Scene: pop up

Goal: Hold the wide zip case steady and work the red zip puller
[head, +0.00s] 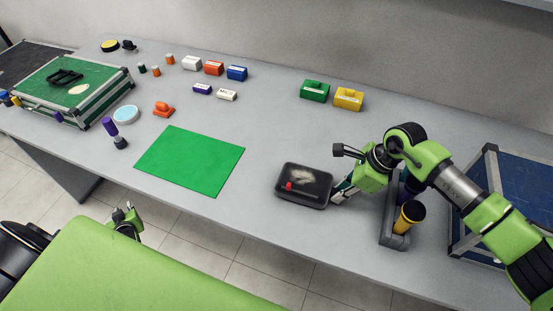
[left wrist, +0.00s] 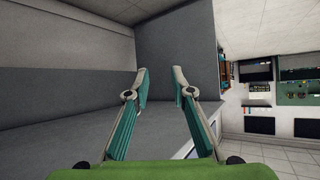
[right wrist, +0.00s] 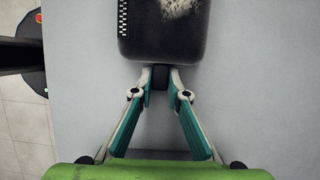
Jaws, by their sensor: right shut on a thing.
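The wide zip case (head: 318,188) is a dark, rounded box lying on the table right of centre, with a pale patch on top. Its red zip puller (head: 289,186) shows at its left front part in the head view. My right gripper (head: 341,192) is at the case's right end. In the right wrist view, its fingers (right wrist: 168,77) are shut on a small dark tab at the end of the case (right wrist: 165,45), where a zip strip also shows. My left gripper (head: 127,216) is low, off the table's front edge. In the left wrist view, its fingers (left wrist: 162,84) are apart and empty.
A green mat (head: 190,160) lies left of the case. Green (head: 314,91) and yellow (head: 348,99) boxes are behind. A green case (head: 110,75) is far left.

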